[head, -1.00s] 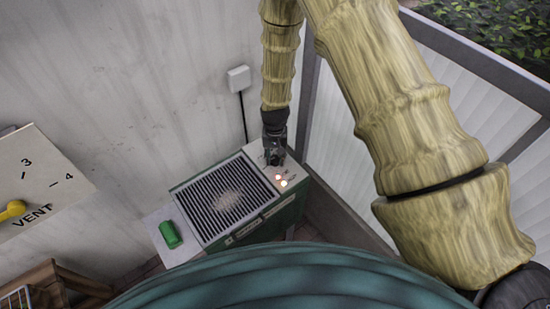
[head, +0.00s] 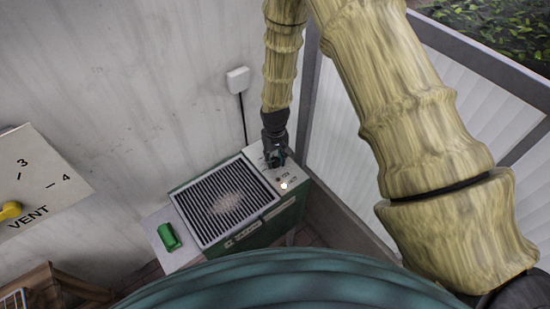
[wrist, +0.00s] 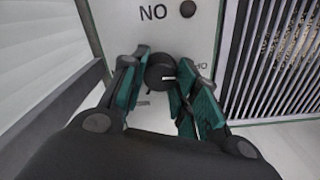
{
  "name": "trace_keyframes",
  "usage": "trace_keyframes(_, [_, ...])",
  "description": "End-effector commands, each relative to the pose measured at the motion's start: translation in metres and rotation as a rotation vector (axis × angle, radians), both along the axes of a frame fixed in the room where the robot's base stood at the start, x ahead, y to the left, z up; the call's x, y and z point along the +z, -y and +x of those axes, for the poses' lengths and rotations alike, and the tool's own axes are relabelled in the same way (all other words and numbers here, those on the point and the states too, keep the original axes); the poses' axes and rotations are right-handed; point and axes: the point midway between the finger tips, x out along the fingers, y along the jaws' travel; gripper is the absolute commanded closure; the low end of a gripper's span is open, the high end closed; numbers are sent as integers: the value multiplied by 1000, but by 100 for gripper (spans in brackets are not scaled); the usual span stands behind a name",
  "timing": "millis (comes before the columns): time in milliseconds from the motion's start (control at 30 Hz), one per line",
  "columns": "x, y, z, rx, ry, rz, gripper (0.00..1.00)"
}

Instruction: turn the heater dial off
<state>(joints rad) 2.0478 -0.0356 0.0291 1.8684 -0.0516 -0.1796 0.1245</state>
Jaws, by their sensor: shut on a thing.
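The heater (head: 293,213) is a green box with a black grille and a pale control panel, standing in the corner. Its black round dial (wrist: 158,66) shows in the wrist view between the teal fingers of my gripper (wrist: 155,88), which is shut on it. A white mark on the dial faces right, toward partly hidden lettering (wrist: 198,67). The letters "NO", probably "ON" upside down, stand above the dial. In the head view my gripper (head: 275,160) is at the panel's far end and hides the dial. On the panel one lamp (head: 284,185) glows and another (head: 278,178) is dark.
A green object (head: 169,237) lies on a pale shelf left of the grille. A vent panel (head: 38,185) with a yellow knob is at the left. A white wall box (head: 238,79) with a cord is behind the heater. A framed wall closes the right side.

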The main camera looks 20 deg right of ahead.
Motion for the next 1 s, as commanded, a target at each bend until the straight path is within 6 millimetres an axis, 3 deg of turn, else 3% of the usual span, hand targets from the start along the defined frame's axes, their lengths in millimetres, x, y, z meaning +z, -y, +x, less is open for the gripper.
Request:
trace_keyframes(67, [1, 0, 1, 0, 2, 0, 94])
trace_keyframes(100, [1, 0, 1, 0, 2, 0, 66])
trace_keyframes(200, [1, 0, 1, 0, 2, 0, 48])
trace_keyframes(667, [7, 0, 0, -1, 1, 0, 47])
trace_keyframes(1000, [55, 0, 1, 0, 3, 0, 47])
